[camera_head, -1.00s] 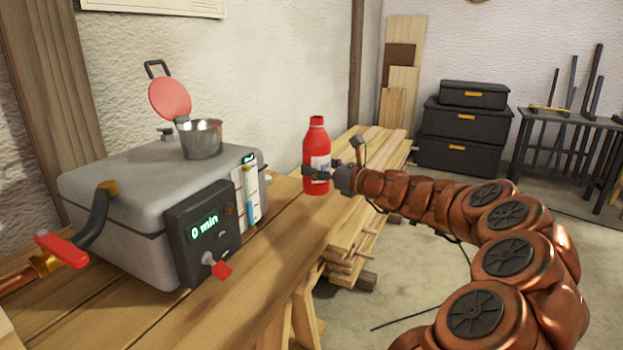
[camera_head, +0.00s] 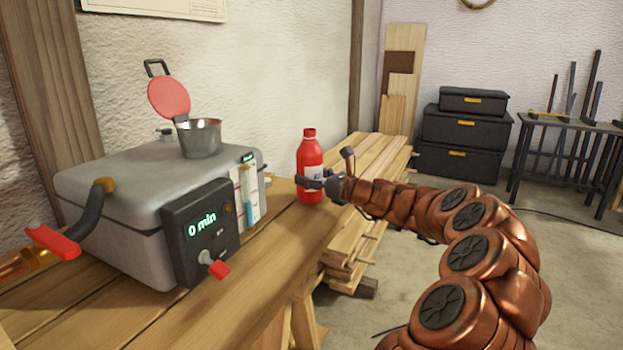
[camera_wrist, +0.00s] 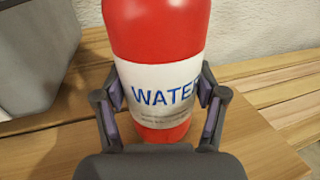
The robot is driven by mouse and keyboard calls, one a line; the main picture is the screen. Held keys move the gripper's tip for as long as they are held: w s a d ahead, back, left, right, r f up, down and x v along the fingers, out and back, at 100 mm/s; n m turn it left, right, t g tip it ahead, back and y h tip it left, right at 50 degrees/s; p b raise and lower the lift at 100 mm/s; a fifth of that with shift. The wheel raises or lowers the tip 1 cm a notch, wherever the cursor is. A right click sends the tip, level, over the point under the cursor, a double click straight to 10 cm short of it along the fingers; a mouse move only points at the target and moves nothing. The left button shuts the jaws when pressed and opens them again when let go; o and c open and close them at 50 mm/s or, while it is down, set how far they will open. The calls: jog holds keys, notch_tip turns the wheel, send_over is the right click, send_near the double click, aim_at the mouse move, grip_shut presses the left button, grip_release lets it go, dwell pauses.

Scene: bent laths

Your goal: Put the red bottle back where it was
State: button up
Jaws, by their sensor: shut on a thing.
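The red bottle (camera_head: 309,158) has a white label and stands upright at the right end of the wooden workbench, just right of the grey machine. My gripper (camera_head: 318,184) reaches in from the right and is shut around the bottle at label height. In the wrist view its two fingers (camera_wrist: 160,110) press on both sides of the label. The bottle's base looks at or very close to the bench top; I cannot tell whether it touches.
The grey machine (camera_head: 130,185) has a red-lidded metal cup (camera_head: 200,138) on top, a "0 min" display and a red-handled lever (camera_head: 55,241). The workbench (camera_head: 240,290) is bare in front. Stacked planks (camera_head: 375,165) lie beyond the bench. Black cases (camera_head: 465,130) stand at the back.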

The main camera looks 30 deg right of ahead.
jog(key=shift+f, duration=0.1)
jog(key=o, duration=1.3)
jog(key=shift+c, duration=0.2)
jog(key=shift+s+d, duration=0.1)
jog(key=shift+s, duration=0.15)
jog(key=p+v, duration=0.2)
jog(key=v, duration=0.9)
jog(key=shift+s+p, duration=0.25)
jog(key=shift+p, duration=0.15)
